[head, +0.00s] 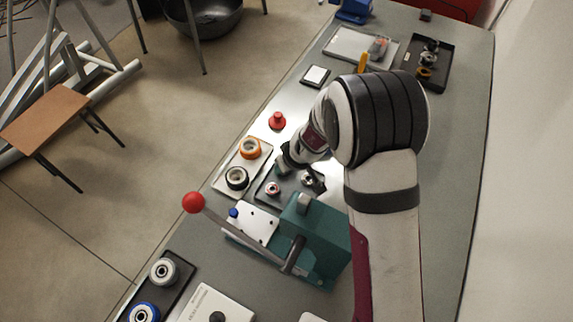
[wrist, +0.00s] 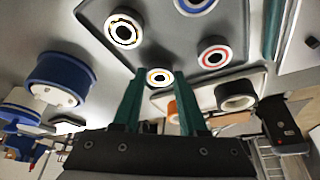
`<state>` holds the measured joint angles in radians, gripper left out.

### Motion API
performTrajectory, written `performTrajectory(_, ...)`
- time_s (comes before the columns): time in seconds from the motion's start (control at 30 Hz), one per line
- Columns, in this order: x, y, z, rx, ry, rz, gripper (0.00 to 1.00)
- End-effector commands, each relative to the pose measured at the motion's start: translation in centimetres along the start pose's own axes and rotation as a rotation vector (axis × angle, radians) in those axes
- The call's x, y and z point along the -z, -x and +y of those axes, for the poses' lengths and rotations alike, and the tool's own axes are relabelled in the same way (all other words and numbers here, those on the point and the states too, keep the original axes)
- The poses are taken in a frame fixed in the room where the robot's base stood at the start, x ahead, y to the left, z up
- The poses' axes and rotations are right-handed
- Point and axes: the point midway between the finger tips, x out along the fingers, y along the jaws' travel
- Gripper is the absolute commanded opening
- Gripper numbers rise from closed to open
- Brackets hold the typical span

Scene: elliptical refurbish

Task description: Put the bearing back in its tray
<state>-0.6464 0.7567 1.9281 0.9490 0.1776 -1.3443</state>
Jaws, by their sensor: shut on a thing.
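A small bearing with a yellow ring (wrist: 158,77) sits between the teal fingertips of my gripper (wrist: 156,72) in the wrist view. The fingers are shut on it. Its tray (wrist: 165,52) lies just beyond the fingertips and holds a bearing with a red ring (wrist: 215,57), one with a blue ring (wrist: 195,4) and one with a dark, orange-flecked ring (wrist: 124,30). I cannot tell whether the held bearing touches the tray. In the head view my gripper (head: 284,162) is over the dark tray (head: 263,199), and the held bearing cannot be made out.
A pale plate with an orange ring (head: 250,148) and a black ring (head: 237,178) lies left of the tray. A teal press (head: 318,232) with a red-knobbed lever (head: 194,202) stands close in front. A red knob-like part (head: 277,121) stands behind.

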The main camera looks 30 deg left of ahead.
Motion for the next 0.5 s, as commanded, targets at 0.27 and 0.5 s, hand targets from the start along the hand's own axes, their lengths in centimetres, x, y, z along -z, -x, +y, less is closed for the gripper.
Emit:
performTrajectory(0.27,-0.08,-0.21,0.00,0.001,-0.001,0.000,0.72)
performTrajectory(0.5,-0.05,-0.13,0.01,0.000,0.001,0.000,0.72)
